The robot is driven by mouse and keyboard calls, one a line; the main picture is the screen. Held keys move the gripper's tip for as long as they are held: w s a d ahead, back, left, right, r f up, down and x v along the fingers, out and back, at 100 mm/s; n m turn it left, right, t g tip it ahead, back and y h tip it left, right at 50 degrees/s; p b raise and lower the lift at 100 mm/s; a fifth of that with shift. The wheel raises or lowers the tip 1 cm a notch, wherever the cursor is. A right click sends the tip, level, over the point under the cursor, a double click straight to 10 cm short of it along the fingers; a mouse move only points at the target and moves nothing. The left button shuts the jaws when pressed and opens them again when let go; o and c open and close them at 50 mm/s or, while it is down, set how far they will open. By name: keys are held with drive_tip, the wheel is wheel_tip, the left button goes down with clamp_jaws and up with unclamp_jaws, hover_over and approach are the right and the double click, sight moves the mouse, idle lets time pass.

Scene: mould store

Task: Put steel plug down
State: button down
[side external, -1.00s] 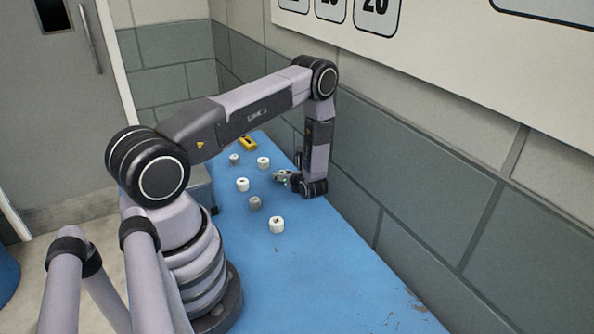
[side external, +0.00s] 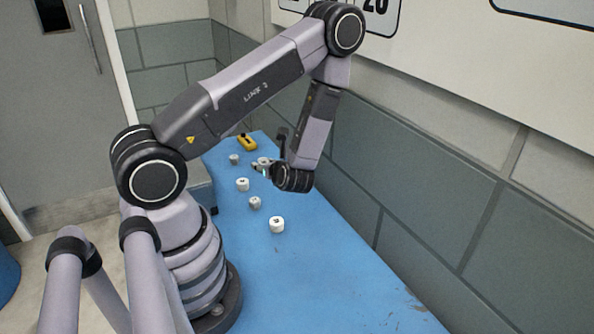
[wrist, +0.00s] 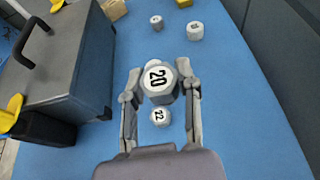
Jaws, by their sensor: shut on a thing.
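My gripper (wrist: 160,86) is shut on a grey plug marked 20, the steel plug (wrist: 157,78), in the wrist view. The number faces the camera. In the side view my gripper (side external: 262,168) is raised over the blue table, near a white plug (side external: 264,160); the held plug is hard to make out there. A pale plug marked 22 (wrist: 160,117) shows below the held one in the wrist view. A pale round piece (wrist: 152,63) is partly hidden behind the held plug.
Other plugs stand on the blue table (side external: 330,280): one grey (side external: 234,159), one white (side external: 242,184), one greyish (side external: 254,203) and one white (side external: 277,224). A yellow object (side external: 247,143) lies at the back. A dark box with a handle (wrist: 60,70) stands left in the wrist view.

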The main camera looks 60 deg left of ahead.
sight(307, 212)
drive_tip(key=w+d+f+m+t, duration=0.1)
drive_tip(key=w+d+f, duration=0.1)
drive_tip(key=w, duration=0.1)
drive_tip(key=w+d+f+m+t, duration=0.2)
drive_tip(key=w+f, duration=0.1)
drive_tip(key=w+d+f+m+t+h, duration=0.1)
drive_tip(key=w+d+f+t, duration=0.1)
drive_tip(key=w, duration=0.1)
drive_tip(key=shift+d+f, duration=0.25)
drive_tip(key=shift+f, duration=2.3)
drive_tip(key=shift+f, duration=0.15)
drive_tip(key=c, duration=0.8)
unclamp_jaws()
